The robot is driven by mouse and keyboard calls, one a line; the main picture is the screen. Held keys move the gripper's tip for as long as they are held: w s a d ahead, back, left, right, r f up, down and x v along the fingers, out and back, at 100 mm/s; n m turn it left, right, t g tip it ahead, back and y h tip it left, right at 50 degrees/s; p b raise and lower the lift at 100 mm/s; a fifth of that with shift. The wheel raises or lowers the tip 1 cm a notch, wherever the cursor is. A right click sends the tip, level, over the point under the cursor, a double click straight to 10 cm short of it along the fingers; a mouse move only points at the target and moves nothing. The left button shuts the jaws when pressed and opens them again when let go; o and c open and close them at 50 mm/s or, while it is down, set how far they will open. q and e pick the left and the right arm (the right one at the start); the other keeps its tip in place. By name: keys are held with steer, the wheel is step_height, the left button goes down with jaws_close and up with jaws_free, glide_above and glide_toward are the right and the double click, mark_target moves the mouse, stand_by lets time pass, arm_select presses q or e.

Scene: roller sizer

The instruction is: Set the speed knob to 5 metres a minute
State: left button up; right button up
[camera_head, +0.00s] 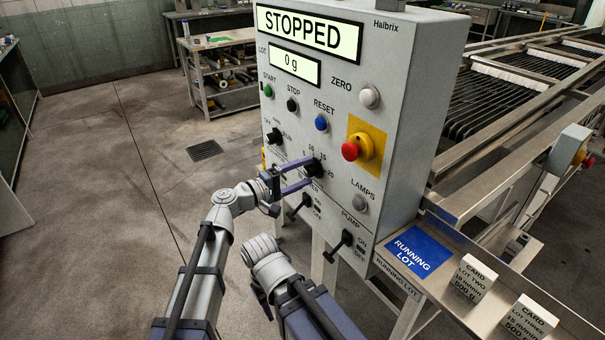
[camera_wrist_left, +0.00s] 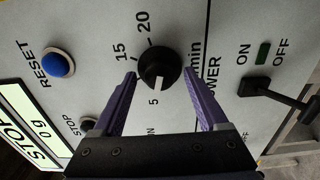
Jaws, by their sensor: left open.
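The speed knob (camera_head: 316,168) is a black round knob on the grey control panel (camera_head: 408,110). In the left wrist view the knob (camera_wrist_left: 160,69) has a white pointer mark directed down at the label 5. The labels 15 and 20 show above it; the 10 is not visible there. My left gripper (camera_head: 307,171) is open with its two purple fingers on either side of the knob. In the left wrist view its fingertips (camera_wrist_left: 161,73) lie close beside the knob; I cannot tell whether they touch it.
The display (camera_head: 310,32) reads STOPPED and 0 g. Near the knob are the blue reset button (camera_head: 321,123), the red emergency button (camera_head: 350,151) and black lever switches below, including the pump switch (camera_head: 337,246). Cards stand on the ledge at right. Open floor lies left.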

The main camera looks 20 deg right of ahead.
arm_select(q)
steer(key=v, duration=0.7)
steer(key=shift+s+a, duration=0.15)
steer(key=shift+a, duration=0.2)
steer(key=s+a+f+m+g+y, duration=0.1)
steer(key=s+a+f+y, duration=0.15)
steer(key=f, duration=0.25)
steer(key=s+a+f+m+g+y, duration=0.1)
steer(key=s+a+f+m+y, duration=0.15)
steer(key=f, duration=0.25)
steer(key=s+a+f+g+y, duration=0.1)
steer(key=s+a+f+y, duration=0.25)
steer(key=a, duration=0.45)
steer(key=s+a+f+g+y, duration=0.1)
steer(key=s+a+f+y, duration=0.25)
steer(key=a, duration=0.35)
steer(key=s+a+f+g+y, duration=0.1)
steer(key=s+a+f+y, duration=0.2)
steer(key=a+f+y, duration=0.35)
steer(key=s+d+r+m+g+p, duration=0.1)
steer(key=s+d+r+m+p, duration=0.3)
steer(key=d+r+p, duration=0.5)
steer(key=shift+s+r, duration=0.85)
steer(key=shift+s, duration=0.25)
steer(key=shift+d+m, duration=0.15)
steer(key=shift+m, duration=0.1)
